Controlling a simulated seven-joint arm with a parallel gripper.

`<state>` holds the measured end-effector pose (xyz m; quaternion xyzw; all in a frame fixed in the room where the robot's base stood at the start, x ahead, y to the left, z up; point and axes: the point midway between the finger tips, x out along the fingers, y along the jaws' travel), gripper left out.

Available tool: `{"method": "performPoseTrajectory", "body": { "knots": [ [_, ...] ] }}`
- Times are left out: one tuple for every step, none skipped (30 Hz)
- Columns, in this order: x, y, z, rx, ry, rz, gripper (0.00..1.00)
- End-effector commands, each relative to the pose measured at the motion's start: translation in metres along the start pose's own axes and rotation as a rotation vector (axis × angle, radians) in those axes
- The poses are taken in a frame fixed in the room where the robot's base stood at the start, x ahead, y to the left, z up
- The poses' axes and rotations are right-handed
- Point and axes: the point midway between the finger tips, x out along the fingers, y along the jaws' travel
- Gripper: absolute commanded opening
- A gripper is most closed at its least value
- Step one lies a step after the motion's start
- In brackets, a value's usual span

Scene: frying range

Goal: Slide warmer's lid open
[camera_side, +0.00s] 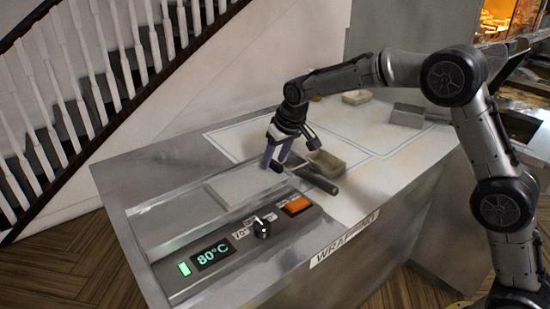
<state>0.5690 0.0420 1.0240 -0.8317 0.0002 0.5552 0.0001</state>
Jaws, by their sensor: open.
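The warmer (180,268) is set into the left end of the steel counter, with a front panel reading 80°C. A flat light-grey plate that looks like its lid (240,186) lies over the middle of its top. The strip left of the plate looks glassy or recessed. My gripper (275,162) points down at the plate's far right end, its purple fingers apart. A small black piece shows between or just beside the fingertips; I cannot tell if it is a handle or touches them. A dark bar (316,180) lies just right of the gripper.
Another small tray (356,97) and a grey box (406,115) stand farther back. A knob (262,228) and an orange switch (297,205) are on the panel. White outlined counter areas are mostly clear.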

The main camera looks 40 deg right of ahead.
Motion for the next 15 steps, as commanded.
{"method": "performPoseTrajectory", "body": {
  "knots": [
    [0.0007, 0.0001, 0.0002, 0.000, -0.001, 0.000, 0.53],
    [0.0007, 0.0001, 0.0002, 0.000, -0.001, 0.000, 0.53],
    [0.0007, 0.0001, 0.0002, 0.000, -0.001, 0.000, 0.53],
    [0.0006, 0.0001, 0.0002, 0.000, -0.001, 0.000, 0.53],
    [0.0006, 0.0001, 0.0002, 0.000, -0.001, 0.000, 0.53],
    [0.0005, 0.0001, 0.0002, 0.000, -0.001, 0.000, 0.53],
    [0.0005, 0.0001, 0.0002, 0.000, -0.001, 0.000, 0.49],
    [0.0005, 0.0000, 0.0002, 0.000, -0.001, 0.000, 0.43],
    [0.0004, 0.0000, 0.0002, 0.000, -0.001, 0.000, 0.36],
    [0.0004, 0.0000, 0.0002, 0.000, -0.001, 0.000, 0.31],
    [0.0003, 0.0000, 0.0002, 0.000, -0.001, 0.000, 0.26],
    [0.0003, 0.0000, 0.0002, 0.000, -0.001, 0.000, 0.18],
    [0.0003, 0.0000, 0.0002, 0.000, -0.001, 0.000, 0.13],
    [0.0003, 0.0000, 0.0002, 0.000, -0.001, 0.000, 0.07],
    [0.0002, 0.0000, 0.0002, 0.000, -0.001, 0.000, 0.00]
  ]
}}
